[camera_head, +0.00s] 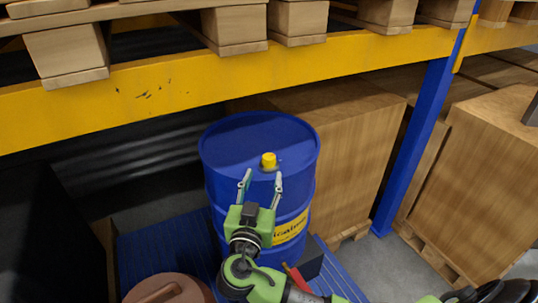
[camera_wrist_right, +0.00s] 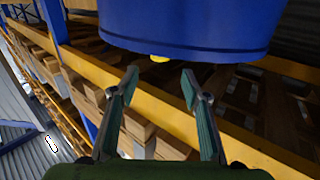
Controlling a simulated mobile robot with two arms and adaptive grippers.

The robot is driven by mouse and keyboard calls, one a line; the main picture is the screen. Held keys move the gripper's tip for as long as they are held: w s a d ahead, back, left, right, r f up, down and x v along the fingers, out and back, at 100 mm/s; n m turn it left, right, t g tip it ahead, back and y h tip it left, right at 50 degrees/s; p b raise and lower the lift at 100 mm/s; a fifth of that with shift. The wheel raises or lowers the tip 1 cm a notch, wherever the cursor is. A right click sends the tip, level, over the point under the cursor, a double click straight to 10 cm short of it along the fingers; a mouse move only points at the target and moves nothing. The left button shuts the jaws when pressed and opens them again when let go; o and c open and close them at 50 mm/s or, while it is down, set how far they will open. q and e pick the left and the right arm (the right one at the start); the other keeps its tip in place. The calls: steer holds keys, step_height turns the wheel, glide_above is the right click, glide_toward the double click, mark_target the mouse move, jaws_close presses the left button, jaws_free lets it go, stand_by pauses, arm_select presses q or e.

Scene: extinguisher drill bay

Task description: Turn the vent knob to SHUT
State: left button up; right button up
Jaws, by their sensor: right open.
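The vent knob is most likely the small yellow knob (camera_head: 268,160) on top of a blue drum (camera_head: 245,137), near the edge closest to me. My right gripper (camera_head: 262,180) is open and empty, in front of and just below the knob, its two fingers pointing up toward it. In the right wrist view the knob (camera_wrist_right: 159,58) shows at the drum's edge (camera_wrist_right: 190,28), beyond and between the spread fingertips (camera_wrist_right: 160,80), not touched by them. No SHUT marking or pointer is readable. My left gripper is not in view.
A yellow rack beam (camera_head: 200,82) with pallets crosses above and behind the drum. A blue upright (camera_head: 415,145) and cardboard boxes (camera_head: 490,170) stand right. The drum stands on a blue ribbed platform (camera_head: 165,255). A brown round lid (camera_head: 165,291) and a red item (camera_head: 296,278) lie nearer.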

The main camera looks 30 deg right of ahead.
mark_target(268, 162)
steer(key=p+x, duration=0.2)
steer(key=x, duration=0.7)
steer(key=shift+w+d, duration=0.1)
steer(key=shift+w+d+f, duration=0.1)
steer(key=shift+w+d, duration=0.05)
steer(key=shift+w, duration=0.1)
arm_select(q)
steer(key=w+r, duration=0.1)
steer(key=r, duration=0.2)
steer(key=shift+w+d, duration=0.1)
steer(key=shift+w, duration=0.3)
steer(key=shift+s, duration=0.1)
arm_select(e)
steer(key=c, duration=1.1)
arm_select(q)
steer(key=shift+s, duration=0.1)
